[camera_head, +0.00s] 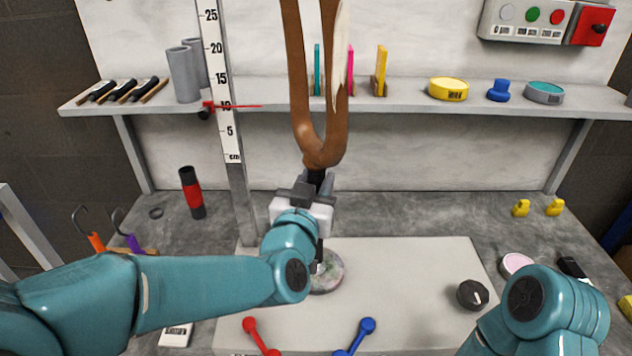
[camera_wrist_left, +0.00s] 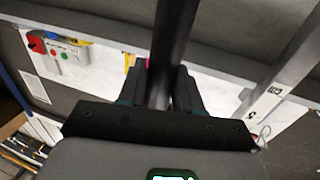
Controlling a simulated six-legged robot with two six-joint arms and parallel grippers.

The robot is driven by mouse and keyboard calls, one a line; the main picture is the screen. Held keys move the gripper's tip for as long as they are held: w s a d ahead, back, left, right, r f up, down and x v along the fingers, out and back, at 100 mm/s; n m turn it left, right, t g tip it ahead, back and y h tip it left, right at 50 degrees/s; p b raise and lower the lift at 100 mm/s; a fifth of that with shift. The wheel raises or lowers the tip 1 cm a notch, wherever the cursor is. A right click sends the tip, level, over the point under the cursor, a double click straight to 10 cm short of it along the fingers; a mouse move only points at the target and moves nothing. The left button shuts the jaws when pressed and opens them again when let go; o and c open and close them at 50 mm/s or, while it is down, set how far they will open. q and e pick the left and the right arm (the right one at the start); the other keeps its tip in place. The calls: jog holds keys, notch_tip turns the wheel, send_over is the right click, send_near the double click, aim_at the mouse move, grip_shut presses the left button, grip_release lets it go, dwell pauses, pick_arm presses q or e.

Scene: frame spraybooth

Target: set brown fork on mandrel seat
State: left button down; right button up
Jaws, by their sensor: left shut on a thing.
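The brown fork (camera_head: 322,150) stands upright in the head view, its two legs pointing up and out of the frame; a pale patch shows on its right leg. My left gripper (camera_head: 316,186) is shut on its dark stem just under the crown. The stem (camera_wrist_left: 172,50) also shows between the fingers (camera_wrist_left: 165,90) in the left wrist view. Below the gripper, a round mottled grey disc (camera_head: 327,276), perhaps the mandrel seat, sits on a white board, partly hidden by my gripper and arm. I cannot tell the stem's gap to it. My right gripper is out of view.
A ruled post (camera_head: 222,90) with a red pointer stands close left of the fork. A shelf (camera_head: 412,96) behind carries tubes, coloured pieces and round tins. Red (camera_head: 258,335) and blue (camera_head: 356,335) handles and a black knob (camera_head: 472,294) are on the white board (camera_head: 420,262).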

pick_arm(q)
jog(key=shift+f+b, duration=1.1)
jog(key=shift+f, duration=0.1)
jog(key=c, duration=0.7)
grip_release()
jog(key=shift+f, duration=0.15)
jog(key=b+v, duration=0.1)
jog(key=v, duration=1.5)
jog(key=shift+s, duration=0.2)
